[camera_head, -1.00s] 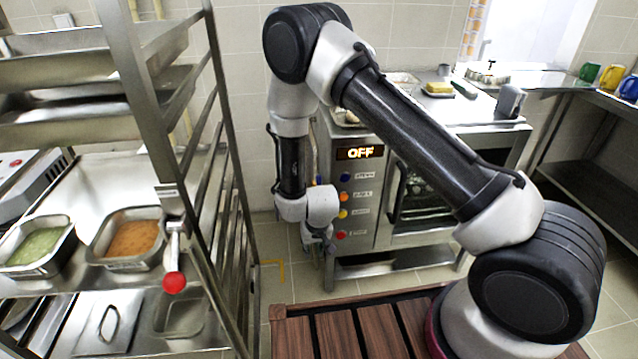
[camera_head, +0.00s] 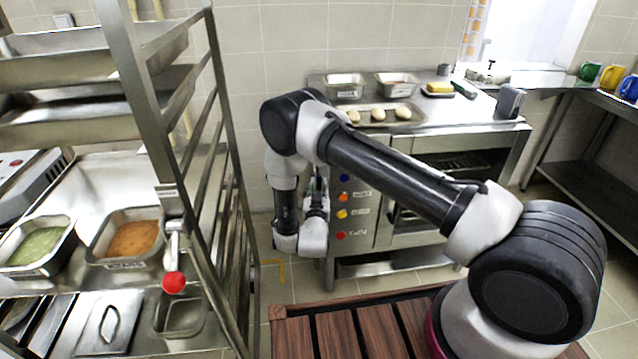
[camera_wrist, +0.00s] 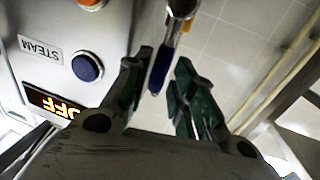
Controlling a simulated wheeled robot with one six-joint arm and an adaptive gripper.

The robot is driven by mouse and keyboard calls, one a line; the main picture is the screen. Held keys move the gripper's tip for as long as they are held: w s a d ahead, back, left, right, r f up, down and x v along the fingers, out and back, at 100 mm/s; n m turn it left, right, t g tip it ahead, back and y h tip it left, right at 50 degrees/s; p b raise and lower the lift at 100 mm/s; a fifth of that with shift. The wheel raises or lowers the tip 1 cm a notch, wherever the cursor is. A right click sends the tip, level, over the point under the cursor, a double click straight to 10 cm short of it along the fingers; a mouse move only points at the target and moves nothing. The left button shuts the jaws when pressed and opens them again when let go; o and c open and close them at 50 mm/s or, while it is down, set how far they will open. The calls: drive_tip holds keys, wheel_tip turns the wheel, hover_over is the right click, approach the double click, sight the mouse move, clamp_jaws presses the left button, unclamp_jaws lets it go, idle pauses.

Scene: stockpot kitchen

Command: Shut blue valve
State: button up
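The blue valve handle (camera_wrist: 160,72) shows in the wrist view as a dark blue lever tip on a metal stem. The tip is between the two green-padded fingers of my gripper (camera_wrist: 158,88), with a visible gap on each side. My gripper is open and does not grip the handle. In the head view my gripper (camera_head: 318,184) is at the left side of the oven, partly hidden by my arm. I cannot make out the blue valve there.
The oven front carries a blue STEAM button (camera_wrist: 87,67), an orange button (camera_head: 343,197) and a lit display (camera_wrist: 50,103). A metal rack (camera_head: 225,130) stands left of my arm. A red-handled valve (camera_head: 174,282) hangs on it. A wooden slatted surface (camera_head: 290,335) is in front.

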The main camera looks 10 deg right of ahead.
sight(319, 184)
drive_tip(key=shift+w+d, duration=0.15)
drive_tip(key=shift+w, duration=0.7)
drive_tip(key=shift+w+d, duration=0.15)
drive_tip(key=shift+w, duration=0.65)
clamp_jaws()
